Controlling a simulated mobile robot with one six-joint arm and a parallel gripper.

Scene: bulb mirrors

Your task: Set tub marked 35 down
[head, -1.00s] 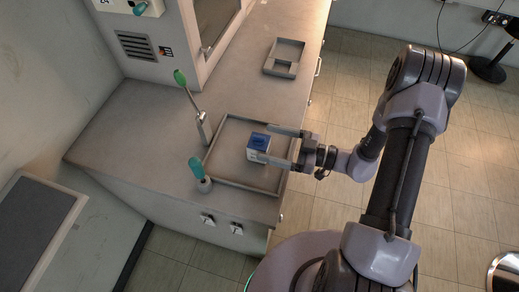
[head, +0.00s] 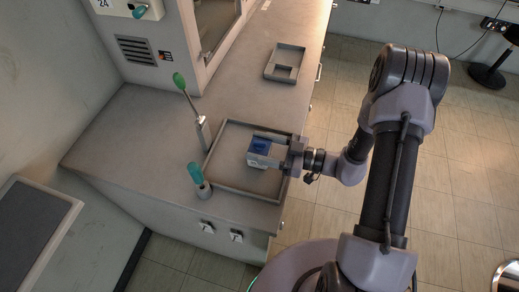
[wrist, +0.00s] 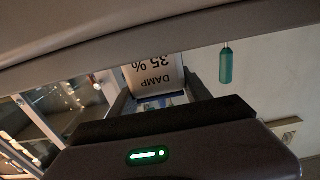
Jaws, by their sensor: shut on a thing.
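The tub marked 35 (head: 257,161) is a small white box with a blue top, inside the grey square tray frame on the bench. In the wrist view its label (wrist: 155,82) reads "DAMP 35 %", upside down. My gripper (head: 266,149) reaches in from the right and is shut on the tub, one finger on its far side and one on its near side. I cannot tell whether the tub touches the tray floor (head: 229,163).
A teal-handled tool (head: 195,173) stands at the tray's near left corner. A green-tipped stalk (head: 187,95) rises at its left side. A smaller grey tray (head: 271,66) lies farther back. Bare bench (head: 135,130) is free to the left.

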